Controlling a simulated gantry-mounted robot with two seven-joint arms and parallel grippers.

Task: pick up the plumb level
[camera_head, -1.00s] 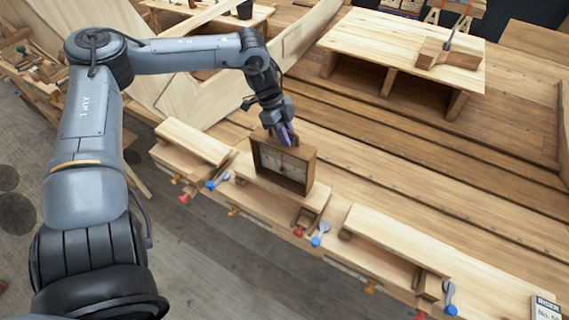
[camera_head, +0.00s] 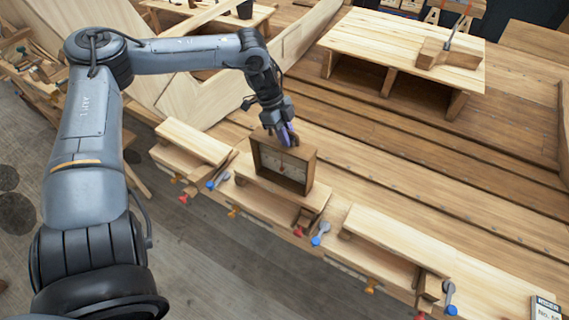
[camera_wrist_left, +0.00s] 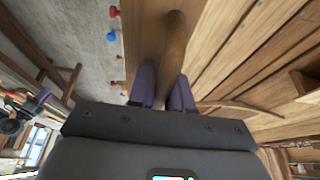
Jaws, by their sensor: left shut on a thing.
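The plumb level (camera_head: 284,166) is a brown wooden box with a pale dial face, standing upright on the middle ledge of the bench. My left gripper (camera_head: 283,135) is at its top edge, with purple fingertips close around the top. In the left wrist view the purple fingers of my left gripper (camera_wrist_left: 160,85) are shut on a rounded wooden bar, the plumb level's top (camera_wrist_left: 174,45). The lower part of the level is hidden there.
Raised plank ledges (camera_head: 194,141) and (camera_head: 400,240) flank the level along the bench edge. Red, blue and orange clamp handles (camera_head: 320,235) stick out below. A low wooden stand (camera_head: 405,50) is at the back. Planked deck behind the level is clear.

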